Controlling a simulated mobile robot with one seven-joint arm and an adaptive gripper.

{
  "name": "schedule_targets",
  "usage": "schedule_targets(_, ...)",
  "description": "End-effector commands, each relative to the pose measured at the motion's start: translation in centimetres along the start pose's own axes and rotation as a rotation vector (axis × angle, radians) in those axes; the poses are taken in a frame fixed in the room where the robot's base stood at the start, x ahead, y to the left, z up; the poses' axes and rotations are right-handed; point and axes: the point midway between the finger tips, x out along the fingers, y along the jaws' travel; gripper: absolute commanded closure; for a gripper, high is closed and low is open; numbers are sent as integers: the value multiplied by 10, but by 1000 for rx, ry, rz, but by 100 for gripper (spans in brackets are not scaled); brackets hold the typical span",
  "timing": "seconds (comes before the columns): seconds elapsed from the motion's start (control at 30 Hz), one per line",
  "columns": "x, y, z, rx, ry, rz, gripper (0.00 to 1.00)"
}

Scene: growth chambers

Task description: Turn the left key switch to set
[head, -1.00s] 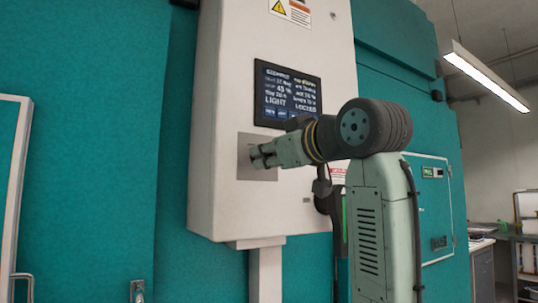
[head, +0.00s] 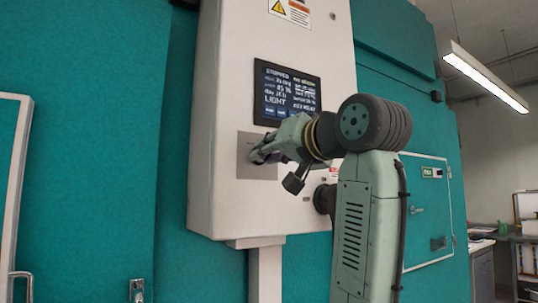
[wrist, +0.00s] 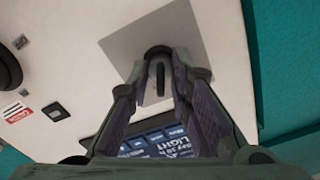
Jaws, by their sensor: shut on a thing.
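The key switch (wrist: 159,78) shows in the wrist view as a dark upright key in front of a grey square plate (wrist: 190,42). My gripper (wrist: 160,72) has its two fingers on either side of the key and is shut on it. In the head view my gripper (head: 262,154) is at the grey plate (head: 248,170) on the white control box, below the display. The key itself is hidden there by the fingers. The display (head: 286,96) reads STOPPED at its top and LIGHT lower down; the rest is too small to read surely.
The white control box (head: 215,200) stands out from the teal chamber wall (head: 110,100). In the wrist view a black round part (wrist: 8,70) and a red label (wrist: 18,112) lie to the left. A door handle (head: 137,290) is at the lower left.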

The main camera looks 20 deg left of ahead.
Motion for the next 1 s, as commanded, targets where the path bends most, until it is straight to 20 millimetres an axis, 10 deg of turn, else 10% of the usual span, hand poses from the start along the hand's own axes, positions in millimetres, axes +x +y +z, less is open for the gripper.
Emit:
schedule_targets(0.73, 0, -1, -1, 94, 2, -2, 100)
schedule_targets(0.77, 0, -1, -1, 94, 2, -2, 80)
schedule_targets(1.0, 0, 0, 0, 93, 1, -1, 74)
